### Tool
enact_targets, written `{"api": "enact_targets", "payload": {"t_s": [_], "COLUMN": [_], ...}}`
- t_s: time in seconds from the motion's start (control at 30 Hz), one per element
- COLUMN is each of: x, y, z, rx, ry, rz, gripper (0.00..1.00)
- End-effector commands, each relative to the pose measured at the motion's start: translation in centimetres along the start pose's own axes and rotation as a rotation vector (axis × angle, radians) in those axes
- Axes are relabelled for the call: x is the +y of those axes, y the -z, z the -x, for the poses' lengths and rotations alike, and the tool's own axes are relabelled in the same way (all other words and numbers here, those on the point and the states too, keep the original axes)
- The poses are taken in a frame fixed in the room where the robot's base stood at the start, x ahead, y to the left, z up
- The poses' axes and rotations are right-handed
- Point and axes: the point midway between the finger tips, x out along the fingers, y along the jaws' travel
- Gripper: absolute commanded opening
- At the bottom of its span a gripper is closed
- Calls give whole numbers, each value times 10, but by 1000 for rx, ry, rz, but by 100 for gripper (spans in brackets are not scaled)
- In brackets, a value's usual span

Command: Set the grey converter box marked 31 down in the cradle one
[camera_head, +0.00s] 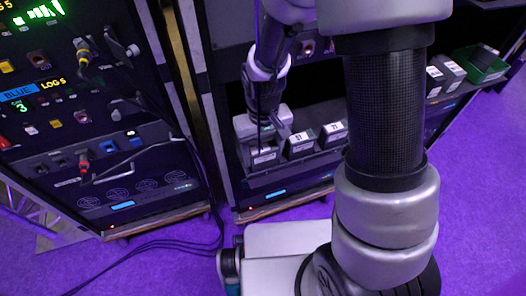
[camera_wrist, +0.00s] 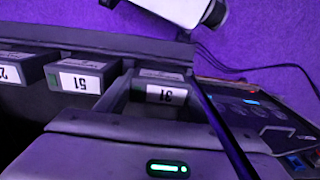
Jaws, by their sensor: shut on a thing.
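The grey converter box marked 31 (camera_wrist: 165,95) shows its white label upside down in the wrist view. In the head view the box (camera_head: 264,157) is at the left end of the row on the lower shelf. My gripper (camera_head: 266,141) points down over it and is shut on it. The box's lower part is hidden, so I cannot tell whether it rests or hangs just above the shelf. No marking for cradle one is legible.
A box marked 51 (camera_wrist: 82,80) stands beside box 31, with another box (camera_wrist: 18,68) beyond it. A green bin (camera_head: 463,57) and more grey boxes (camera_head: 447,72) lie farther right. A rack panel with cables (camera_head: 100,130) stands at left. Dark cables (camera_head: 165,245) lie on the purple floor.

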Motion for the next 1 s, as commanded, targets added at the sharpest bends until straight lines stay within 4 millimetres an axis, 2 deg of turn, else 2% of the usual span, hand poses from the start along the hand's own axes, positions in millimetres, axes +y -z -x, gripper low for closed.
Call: {"api": "enact_targets", "payload": {"t_s": [0.03,0.07,0.17,0.43,0.57,1.0], "x": [0,0,0,0,0,0], "y": [0,0,0,0,1,1], "z": [-3,-2,-2,-1,8,96], "rx": [0,0,0,0,2,4], "ry": [0,0,0,0,0,0], "rz": [0,0,0,0,0,0], "gripper": [30,64,80,80,80,80]}}
